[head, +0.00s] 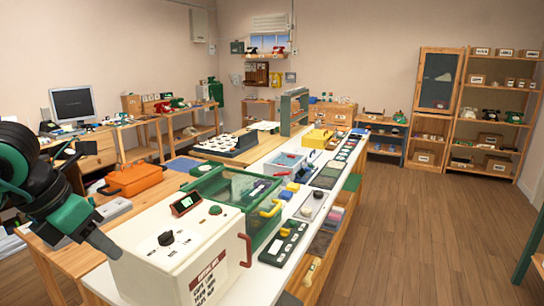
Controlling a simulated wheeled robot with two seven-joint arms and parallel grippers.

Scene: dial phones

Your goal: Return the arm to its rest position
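My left arm comes in from the left edge, dark with green parts. My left gripper (103,242) is at its lower end, in front of the left side of a white box-shaped machine (190,245) with a black knob and a red handle. I cannot tell whether it touches the machine. Its fingers are not clear enough to show whether they are open or shut, and nothing held can be made out. My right gripper is not in view.
A long white-topped counter (262,271) carries a green glass-sided case (232,190), a blue tray (285,164) and a yellow box (317,138). An orange case (133,179) lies left of the machine. Shelves with phones (492,115) stand at the back right. The wooden floor (430,230) right of the counter is clear.

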